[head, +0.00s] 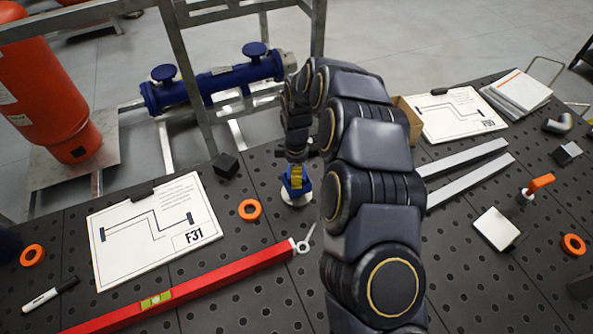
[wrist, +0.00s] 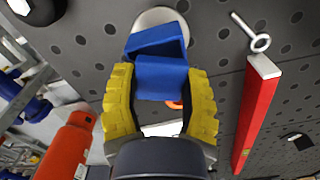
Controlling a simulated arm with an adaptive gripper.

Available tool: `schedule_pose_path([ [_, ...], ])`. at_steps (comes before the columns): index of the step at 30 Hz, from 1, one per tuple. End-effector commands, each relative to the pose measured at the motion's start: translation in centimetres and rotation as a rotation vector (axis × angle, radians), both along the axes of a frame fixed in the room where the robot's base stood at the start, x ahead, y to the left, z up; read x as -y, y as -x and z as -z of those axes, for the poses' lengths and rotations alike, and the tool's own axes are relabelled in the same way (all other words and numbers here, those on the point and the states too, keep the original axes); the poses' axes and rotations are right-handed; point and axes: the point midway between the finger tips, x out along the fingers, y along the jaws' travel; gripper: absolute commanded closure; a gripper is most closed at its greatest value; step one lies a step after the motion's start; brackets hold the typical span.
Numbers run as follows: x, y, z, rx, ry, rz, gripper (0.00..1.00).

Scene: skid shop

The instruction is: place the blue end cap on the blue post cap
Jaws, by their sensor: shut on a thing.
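My gripper (head: 296,172) points down over a white round base on the table, and its yellow finger pads are shut on the blue end cap. In the wrist view the end cap (wrist: 160,82) sits between the two pads of my gripper (wrist: 160,92). Just beyond it is another blue face with a dark hollow, which I take for the blue post cap (wrist: 157,42), over the white round base (wrist: 160,17). In the head view, blue (head: 290,188) shows around the pads above the base (head: 297,200). The two blue parts overlap in view; I cannot tell whether they touch or are seated.
A red level (head: 200,287) and an eye bolt (head: 306,240) lie in front. Metal bars (head: 465,170) lie right of my arm.

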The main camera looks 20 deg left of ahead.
Motion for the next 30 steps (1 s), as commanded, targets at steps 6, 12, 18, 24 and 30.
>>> schedule_pose_path([
  [6,0.0,0.0,0.0,0.001,0.0,0.0,0.79],
  [12,0.1,0.0,0.6,0.0,0.001,0.0,0.79],
  [18,0.1,0.0,1.3,-0.001,0.002,0.001,0.82],
  [24,0.2,0.1,1.5,-0.005,0.004,0.001,0.28],
  [30,0.1,0.1,1.3,-0.002,0.002,0.0,0.28],
])
